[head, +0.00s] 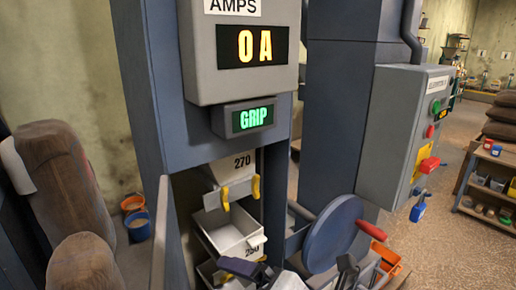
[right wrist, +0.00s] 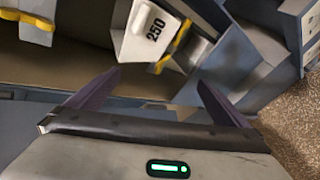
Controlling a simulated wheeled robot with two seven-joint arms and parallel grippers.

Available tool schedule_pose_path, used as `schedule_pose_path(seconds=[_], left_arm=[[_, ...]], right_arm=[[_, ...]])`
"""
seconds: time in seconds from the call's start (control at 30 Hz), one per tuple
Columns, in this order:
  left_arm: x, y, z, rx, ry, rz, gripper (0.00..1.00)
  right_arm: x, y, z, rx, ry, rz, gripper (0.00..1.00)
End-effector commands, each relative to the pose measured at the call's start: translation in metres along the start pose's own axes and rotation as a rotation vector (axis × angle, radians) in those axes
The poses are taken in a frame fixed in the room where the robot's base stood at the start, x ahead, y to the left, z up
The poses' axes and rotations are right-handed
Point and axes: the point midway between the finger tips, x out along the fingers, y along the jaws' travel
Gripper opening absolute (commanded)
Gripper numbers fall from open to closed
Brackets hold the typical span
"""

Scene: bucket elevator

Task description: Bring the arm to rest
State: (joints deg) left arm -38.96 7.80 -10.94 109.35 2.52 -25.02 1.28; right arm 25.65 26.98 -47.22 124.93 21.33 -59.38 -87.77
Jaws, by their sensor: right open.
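My right gripper (right wrist: 159,78) is open in the right wrist view, its two purple fingers wide apart with nothing held between them. A white bucket marked 250 (right wrist: 138,38) with a yellow part lies beyond the fingertips, apart from them. In the head view, part of my right gripper (head: 245,268) shows at the bottom edge, in front of the lower bucket (head: 230,228). The bucket marked 270 (head: 230,172), with yellow clips, hangs above it in the elevator opening. My left gripper is not seen.
A display reading 0 A (head: 252,47) and a green GRIP sign (head: 253,119) are above the opening. A blue handwheel with a red handle (head: 333,232) stands to the right, below a grey control box (head: 400,135).

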Motion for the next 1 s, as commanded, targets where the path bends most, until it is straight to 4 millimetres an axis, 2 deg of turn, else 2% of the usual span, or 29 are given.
schedule_pose_path(seconds=[0.03, 0.17, 0.27, 0.37, 0.5, 0.6, 0.7, 0.83, 1.0], left_arm=[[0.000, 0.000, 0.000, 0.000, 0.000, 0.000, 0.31], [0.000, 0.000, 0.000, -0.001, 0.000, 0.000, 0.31], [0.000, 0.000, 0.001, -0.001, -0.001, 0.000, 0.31], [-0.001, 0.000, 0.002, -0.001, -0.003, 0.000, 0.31], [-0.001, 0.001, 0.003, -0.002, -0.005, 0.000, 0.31], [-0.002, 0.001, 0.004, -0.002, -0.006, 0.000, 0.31], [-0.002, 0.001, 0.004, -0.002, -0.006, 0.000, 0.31], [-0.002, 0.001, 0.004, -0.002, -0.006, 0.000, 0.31], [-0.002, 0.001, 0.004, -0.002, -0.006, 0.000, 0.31]], right_arm=[[0.006, -0.015, -0.005, 0.159, -0.001, 0.003, 1.00], [0.015, -0.052, -0.008, 0.556, -0.033, 0.014, 1.00], [0.019, -0.096, -0.015, 0.899, -0.078, 0.013, 1.00], [0.016, -0.153, -0.025, 1.248, -0.151, 0.006, 1.00], [-0.005, -0.242, -0.052, 1.699, -0.296, -0.003, 1.00], [-0.028, -0.298, -0.075, 1.947, -0.409, -0.002, 1.00], [-0.050, -0.336, -0.095, 2.109, -0.501, 0.008, 1.00], [-0.068, -0.363, -0.109, 2.219, -0.572, 0.017, 1.00], [-0.073, -0.370, -0.113, 2.251, -0.593, 0.024, 1.00]])
